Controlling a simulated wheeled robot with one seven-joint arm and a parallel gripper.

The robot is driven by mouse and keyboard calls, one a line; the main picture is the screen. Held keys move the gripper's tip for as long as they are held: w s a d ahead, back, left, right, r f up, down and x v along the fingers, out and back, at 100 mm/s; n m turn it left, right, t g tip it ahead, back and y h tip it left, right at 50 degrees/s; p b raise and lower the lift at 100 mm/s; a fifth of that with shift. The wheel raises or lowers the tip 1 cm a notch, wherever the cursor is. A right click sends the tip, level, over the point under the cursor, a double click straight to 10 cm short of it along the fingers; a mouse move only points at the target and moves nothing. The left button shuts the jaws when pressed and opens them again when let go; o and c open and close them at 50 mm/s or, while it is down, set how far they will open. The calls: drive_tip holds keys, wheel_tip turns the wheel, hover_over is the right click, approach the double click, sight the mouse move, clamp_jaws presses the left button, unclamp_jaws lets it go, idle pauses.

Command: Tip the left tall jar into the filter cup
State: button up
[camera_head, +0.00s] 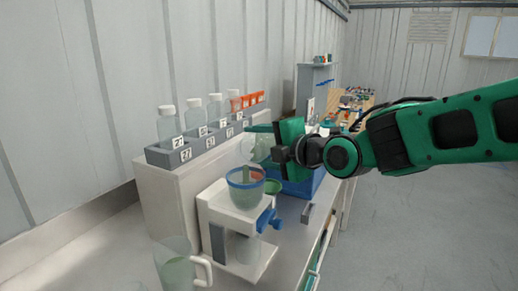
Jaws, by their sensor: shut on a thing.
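My gripper (268,140), green and black, reaches in from the right and is shut on a clear, pale jar (254,149). The jar looks tilted, with a round end showing, and my gripper hides part of it. I cannot tell from this view which tall jar it is. The filter cup (245,190) is clear with a blue rim and sits on a white stand just below the jar. The jar is close above the cup's rim. A greenish streak shows in the cup, and I cannot tell whether it is poured liquid.
A clear pitcher (176,268) stands front left.

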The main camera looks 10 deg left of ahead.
drive_tip(key=shift+s+r+n, duration=0.1)
drive_tip(key=shift+r+n, duration=0.2)
drive_tip(key=shift+n, duration=0.1)
drive_tip(key=shift+t, duration=0.3)
drive_tip(key=shift+s+a+r+n+t+y, duration=0.15)
drive_tip(key=shift+s+r+n+t+y, duration=0.15)
drive_tip(key=shift+r+n, duration=0.35)
drive_tip(key=shift+n, duration=0.25)
drive_tip(key=shift+s+a+r+n+t, duration=0.15)
drive_tip(key=shift+s+r+n+t, duration=0.2)
drive_tip(key=shift+n, duration=0.35)
idle(0.6)
idle(0.9)
